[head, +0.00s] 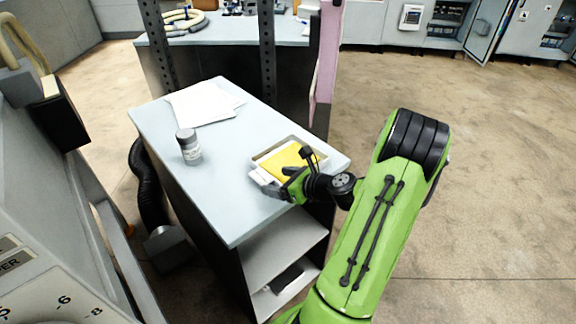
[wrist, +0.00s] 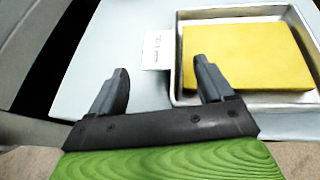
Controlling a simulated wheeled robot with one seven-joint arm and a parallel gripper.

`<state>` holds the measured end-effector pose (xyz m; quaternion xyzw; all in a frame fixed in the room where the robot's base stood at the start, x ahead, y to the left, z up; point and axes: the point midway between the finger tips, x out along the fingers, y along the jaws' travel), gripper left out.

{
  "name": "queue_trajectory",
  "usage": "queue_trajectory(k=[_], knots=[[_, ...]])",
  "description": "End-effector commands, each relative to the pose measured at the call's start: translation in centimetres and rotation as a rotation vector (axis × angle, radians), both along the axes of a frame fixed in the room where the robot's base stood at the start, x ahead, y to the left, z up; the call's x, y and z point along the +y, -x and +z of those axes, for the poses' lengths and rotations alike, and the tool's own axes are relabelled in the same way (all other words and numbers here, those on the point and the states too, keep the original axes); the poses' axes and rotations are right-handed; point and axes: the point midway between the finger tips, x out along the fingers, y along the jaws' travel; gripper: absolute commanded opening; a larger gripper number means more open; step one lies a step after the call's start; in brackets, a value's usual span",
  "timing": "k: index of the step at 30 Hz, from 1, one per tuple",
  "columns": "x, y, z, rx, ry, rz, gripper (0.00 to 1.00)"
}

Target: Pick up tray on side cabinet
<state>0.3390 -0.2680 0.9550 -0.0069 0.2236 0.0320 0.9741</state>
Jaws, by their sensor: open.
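The tray (wrist: 245,99) is a shallow silver metal pan with a yellow slab (wrist: 245,56) lying in it. In the head view the tray (head: 257,160) sits near the right end of the side cabinet top (head: 228,205), partly hidden by my gripper. My gripper (head: 268,187) is at the tray's near left corner. In the wrist view my gripper (wrist: 162,85) is open with nothing between its fingers. Its right fingertip appears over or beside the tray's left wall; I cannot tell if they touch. The left finger is over the cabinet top, clear of the tray.
A small white label (wrist: 156,51) lies beside the tray. A grey jar (head: 188,147) and white papers (head: 202,104) stand farther left on the cabinet. Dark perforated posts (head: 267,50) and a pink panel (head: 327,60) rise behind it. Open floor (head: 480,180) lies to the right.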

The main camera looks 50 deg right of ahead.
Motion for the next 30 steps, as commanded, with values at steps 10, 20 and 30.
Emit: queue_trajectory(k=[10, 20, 30], knots=[[0.3, -4.3, -2.3, -0.001, 0.001, 0.003, 0.81], [0.3, -4.2, -2.2, 0.0, 0.0, 0.001, 0.53], [0.3, -4.2, -2.2, -0.001, 0.001, 0.003, 0.01]])
